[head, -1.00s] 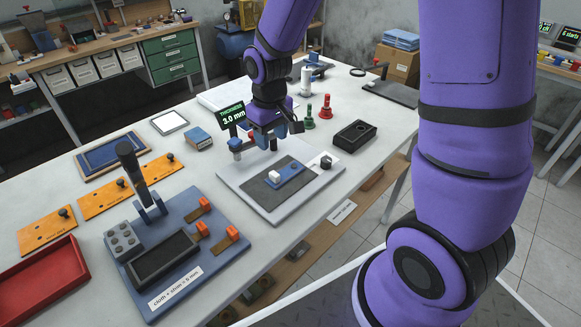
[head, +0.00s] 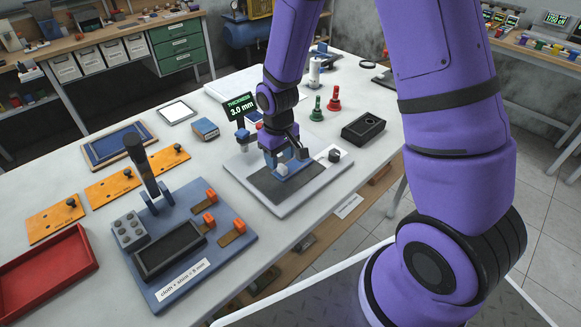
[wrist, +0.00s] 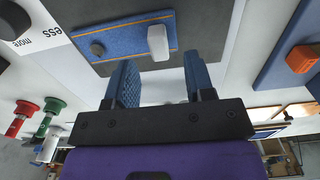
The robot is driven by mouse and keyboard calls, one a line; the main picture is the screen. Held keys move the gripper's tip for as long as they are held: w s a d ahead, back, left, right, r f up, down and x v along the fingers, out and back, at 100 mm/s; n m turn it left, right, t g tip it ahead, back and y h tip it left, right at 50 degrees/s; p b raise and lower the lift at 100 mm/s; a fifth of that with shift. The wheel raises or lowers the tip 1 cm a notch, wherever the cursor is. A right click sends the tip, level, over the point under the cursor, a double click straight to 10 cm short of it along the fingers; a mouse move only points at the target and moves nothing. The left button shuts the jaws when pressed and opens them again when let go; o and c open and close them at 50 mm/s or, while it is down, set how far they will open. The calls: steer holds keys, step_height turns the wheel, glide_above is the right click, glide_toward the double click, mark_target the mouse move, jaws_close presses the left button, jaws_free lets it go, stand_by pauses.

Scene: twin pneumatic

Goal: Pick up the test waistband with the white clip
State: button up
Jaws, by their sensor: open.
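The test waistband (wrist: 127,38) is a blue denim strip with orange stitching and a dark round button. It lies on a dark grey pad (wrist: 205,25). The white clip (wrist: 158,42) sits at its right end in the wrist view. My gripper (wrist: 156,78) is open, its two blue fingers apart with nothing between them. The clip is just beyond the fingertips, roughly in line with the gap. In the head view my gripper (head: 284,155) is low over the pad and hides much of the waistband. Whether a fingertip touches it I cannot tell.
A thickness display (head: 240,107) reading 3.0 mm stands behind the pad. Green (head: 316,109) and red (head: 334,99) stamp-like pieces and a black tray (head: 363,130) are to the right. A blue fixture (head: 232,250) with orange clamps is at the front left.

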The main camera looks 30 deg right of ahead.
mark_target(279, 164)
steer(key=shift+f, duration=1.6)
jaws_close()
steer(key=shift+w+r, duration=0.1)
steer(key=shift+r, duration=0.05)
